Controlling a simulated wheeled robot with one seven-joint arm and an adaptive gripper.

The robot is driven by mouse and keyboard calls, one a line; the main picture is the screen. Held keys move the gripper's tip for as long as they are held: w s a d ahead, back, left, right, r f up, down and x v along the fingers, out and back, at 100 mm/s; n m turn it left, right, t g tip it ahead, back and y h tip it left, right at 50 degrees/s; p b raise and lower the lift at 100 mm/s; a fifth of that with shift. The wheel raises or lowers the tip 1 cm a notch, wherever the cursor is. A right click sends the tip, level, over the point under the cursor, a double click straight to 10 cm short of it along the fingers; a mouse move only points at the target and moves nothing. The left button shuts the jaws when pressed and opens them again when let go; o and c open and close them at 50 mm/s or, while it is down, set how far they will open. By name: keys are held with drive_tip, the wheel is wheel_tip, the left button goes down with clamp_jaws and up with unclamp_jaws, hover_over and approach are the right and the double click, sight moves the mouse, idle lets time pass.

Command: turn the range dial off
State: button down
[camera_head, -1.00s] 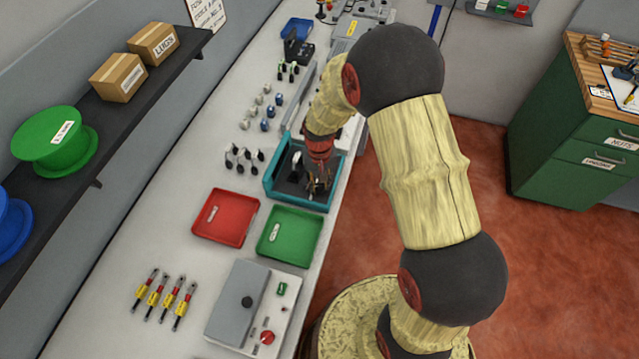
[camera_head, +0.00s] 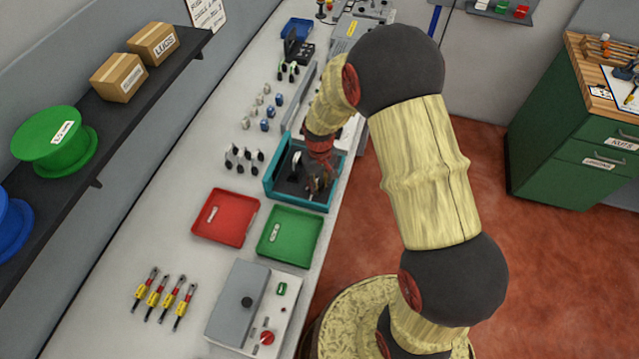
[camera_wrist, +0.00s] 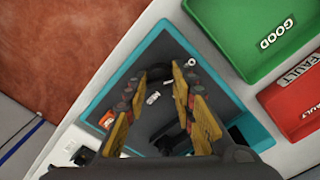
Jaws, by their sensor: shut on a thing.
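A teal-rimmed tester (camera_head: 268,184) with a dark panel stands on the bench in the head view. The wrist view shows its teal rim (camera_wrist: 112,84) around my gripper (camera_wrist: 160,76). My gripper (camera_head: 319,182) is down inside the rim at the tester's right part. Its yellow fingers stand around a dark round range dial (camera_wrist: 160,112) and are shut on it. The fingers and wrist hide much of the dial, and I cannot read its setting. A white marking shows between the fingers.
A red tray (camera_head: 225,240) and a green tray (camera_head: 288,262) lie just in front of the tester. Several small parts (camera_head: 243,159) stand to its left. A grey box (camera_head: 238,300) with a red knob stands nearer. A shelf (camera_head: 150,80) overhangs the left side.

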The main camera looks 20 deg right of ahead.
sight(319, 185)
drive_tip(key=shift+r, duration=0.1)
drive_tip(key=c, duration=1.6)
unclamp_jaws()
drive_tip(key=shift+o, duration=0.6)
wheel_tip(319, 185, up, 12)
